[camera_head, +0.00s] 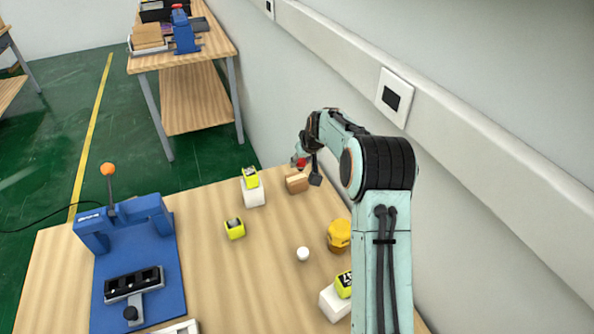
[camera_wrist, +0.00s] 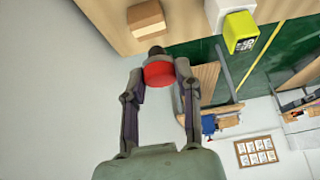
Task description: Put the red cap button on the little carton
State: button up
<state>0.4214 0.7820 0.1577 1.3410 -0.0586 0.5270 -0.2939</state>
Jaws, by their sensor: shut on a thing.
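My gripper (camera_head: 307,167) is shut on the red cap button (camera_head: 301,162). In the wrist view the cap's round red face (camera_wrist: 159,74) sits between the two fingertips (camera_wrist: 159,70), with a dark part beyond it. The little carton (camera_head: 296,183) is a small brown box on the table near its far right edge. It also shows in the wrist view (camera_wrist: 147,20), above and apart from the cap. In the head view the held cap appears just above and beyond the carton. The carton's top looks bare.
A white block with a yellow-green item (camera_head: 250,178) stands left of the carton. Another yellow-green item (camera_head: 235,228), a white ball (camera_head: 303,254) and a yellow-orange jar (camera_head: 339,235) are nearer. A blue press (camera_head: 137,255) stands at left. The wall (camera_head: 290,110) runs close along the right.

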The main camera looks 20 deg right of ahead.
jog(key=w+f, duration=0.2)
jog(key=w+d+f, duration=0.1)
jog(key=w+f, duration=0.3)
jog(key=w, duration=0.1)
jog(key=shift+d, duration=0.35)
jog(key=shift+x, duration=0.95)
jog(key=shift+d+f, duration=0.2)
jog(key=shift+f, duration=1.2)
jog(key=shift+f, duration=0.2)
jog(key=o, duration=0.8)
jog(key=shift+o, duration=0.2)
jog(key=shift+r, duration=0.1)
